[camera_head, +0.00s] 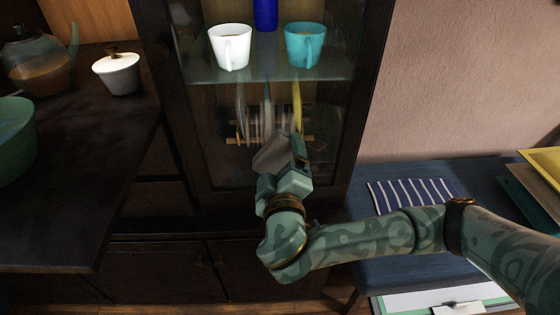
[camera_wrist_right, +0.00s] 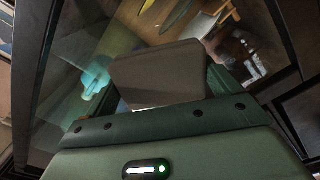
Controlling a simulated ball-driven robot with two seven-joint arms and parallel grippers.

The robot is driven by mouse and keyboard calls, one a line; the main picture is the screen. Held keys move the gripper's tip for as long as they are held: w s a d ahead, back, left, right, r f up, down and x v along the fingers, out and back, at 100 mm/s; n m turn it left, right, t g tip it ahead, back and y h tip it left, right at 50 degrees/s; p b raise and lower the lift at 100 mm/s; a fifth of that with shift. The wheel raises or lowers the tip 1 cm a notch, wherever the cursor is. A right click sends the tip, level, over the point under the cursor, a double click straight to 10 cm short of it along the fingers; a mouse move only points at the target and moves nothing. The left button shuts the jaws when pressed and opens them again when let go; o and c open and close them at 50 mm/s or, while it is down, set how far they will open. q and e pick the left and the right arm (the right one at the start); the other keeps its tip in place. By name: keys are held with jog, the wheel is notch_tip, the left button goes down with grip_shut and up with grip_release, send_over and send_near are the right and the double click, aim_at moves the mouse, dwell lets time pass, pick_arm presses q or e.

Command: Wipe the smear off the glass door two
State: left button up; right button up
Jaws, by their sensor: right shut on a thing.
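The glass door (camera_head: 228,168) fronts a dark wooden cabinet in the middle of the head view. My right gripper (camera_head: 284,160) is in front of its lower part, shut on a flat grey-brown wiping pad (camera_head: 271,153). The pad also shows in the right wrist view (camera_wrist_right: 160,76), its flat side covering part of the glass. I cannot tell whether the pad touches the glass. No smear can be made out clearly; the pad and gripper hide part of the pane. My left gripper is not in view.
Behind the glass are a white mug (camera_head: 231,46), a turquoise mug (camera_head: 305,44), a blue object (camera_head: 265,14) and racked plates (camera_head: 242,107). A dark counter at left holds a white lidded pot (camera_head: 117,74) and teapot (camera_head: 38,62). A blue bench (camera_head: 366,240) bears a striped cloth (camera_head: 412,194).

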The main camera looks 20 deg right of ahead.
aim_at(280, 147)
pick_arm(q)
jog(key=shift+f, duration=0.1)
pick_arm(e)
jog(key=shift+x, duration=0.85)
notch_tip(280, 147, up, 4)
jog(key=p, duration=0.3)
jog(key=shift+s+p, duration=0.15)
jog(key=shift+p, duration=0.15)
pick_arm(q)
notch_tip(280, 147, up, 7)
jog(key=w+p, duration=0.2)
jog(key=p, duration=0.1)
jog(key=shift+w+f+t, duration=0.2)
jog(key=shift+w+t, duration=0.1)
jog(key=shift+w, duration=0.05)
pick_arm(e)
jog(key=shift+r, duration=1.9)
